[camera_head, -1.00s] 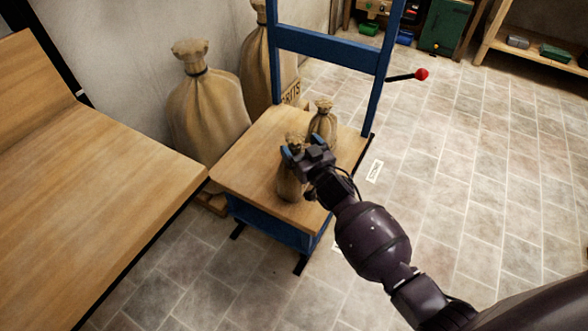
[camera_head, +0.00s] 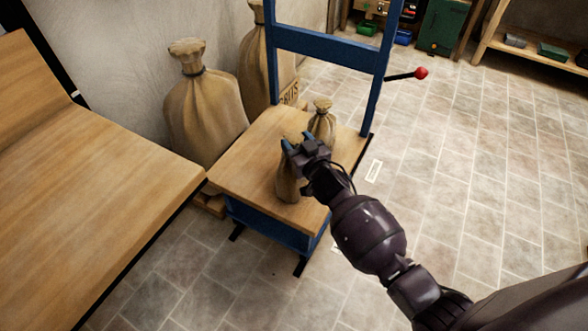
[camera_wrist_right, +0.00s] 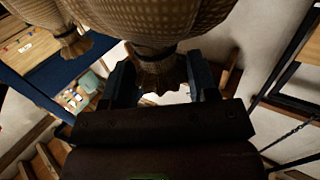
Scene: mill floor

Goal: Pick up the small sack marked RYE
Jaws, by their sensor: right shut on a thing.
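A small tan sack (camera_head: 288,187) stands on the wooden top of a blue-framed platform (camera_head: 240,160). My right gripper (camera_head: 296,144) comes over it from above and is shut on its tied neck. In the right wrist view the sack's woven body (camera_wrist_right: 150,18) fills the top, and its neck sits between the two fingers. A second small tan sack (camera_head: 322,122) stands just behind it and also shows in the wrist view (camera_wrist_right: 72,45). No lettering is readable on either small sack, so I cannot tell which is marked RYE. My left gripper is not in view.
A wooden bench (camera_head: 90,190) is at left. A blue upright frame (camera_head: 330,48) and a red-knobbed lever (camera_head: 420,73) rise behind.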

